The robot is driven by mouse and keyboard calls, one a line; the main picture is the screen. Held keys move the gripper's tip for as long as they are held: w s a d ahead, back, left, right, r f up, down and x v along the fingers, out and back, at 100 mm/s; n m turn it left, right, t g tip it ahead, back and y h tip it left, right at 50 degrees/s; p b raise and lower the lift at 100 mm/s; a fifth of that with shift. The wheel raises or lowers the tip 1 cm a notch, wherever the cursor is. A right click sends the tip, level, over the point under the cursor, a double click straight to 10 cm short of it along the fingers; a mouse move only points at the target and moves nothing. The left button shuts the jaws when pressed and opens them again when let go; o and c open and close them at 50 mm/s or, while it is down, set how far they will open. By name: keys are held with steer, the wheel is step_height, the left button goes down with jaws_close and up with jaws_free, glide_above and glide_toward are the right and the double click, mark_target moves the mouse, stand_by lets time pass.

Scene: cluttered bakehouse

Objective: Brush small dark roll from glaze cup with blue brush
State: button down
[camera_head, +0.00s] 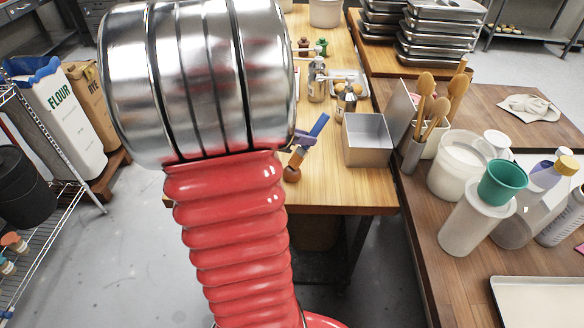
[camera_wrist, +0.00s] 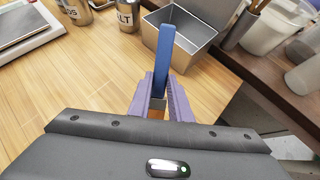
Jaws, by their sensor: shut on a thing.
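My gripper (camera_wrist: 160,100) has purple fingers and is shut on the blue brush (camera_wrist: 166,45). The brush handle points up and away between the fingers in the wrist view; its lower end is mostly hidden. In the head view the blue handle (camera_head: 319,125) shows just right of my chrome arm link, above the wooden table. Below it is a tan piece (camera_head: 297,157), perhaps the brush's lower part. A small dark brown round thing (camera_head: 291,174) is under that, near the table's front edge; I cannot tell whether it is the roll or whether they touch. I cannot make out the glaze cup.
A square metal tin (camera_head: 367,138) stands right of the brush, also in the wrist view (camera_wrist: 205,40). Wooden spoons (camera_head: 425,95) and tubs crowd the right counter. My arm hides the table's left. Bare wood lies left of the fingers.

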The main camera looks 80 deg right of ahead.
steer(key=shift+s+a+f, duration=0.1)
steer(key=shift+s+a, duration=0.2)
steer(key=shift+s, duration=0.1)
steer(key=shift+w, duration=0.1)
steer(key=shift+w+d, duration=0.6)
steer(key=shift+w, duration=0.1)
steer(key=shift+s, duration=0.1)
stand_by(0.4)
steer(key=shift+s+a, duration=0.6)
steer(key=shift+s, duration=0.1)
steer(key=shift+w, duration=0.1)
steer(key=shift+w+d, duration=0.6)
steer(key=shift+w, duration=0.1)
steer(key=shift+s+a, duration=0.15)
steer(key=shift+s, duration=0.05)
steer(key=shift+s+a, duration=0.45)
steer(key=shift+s, duration=0.15)
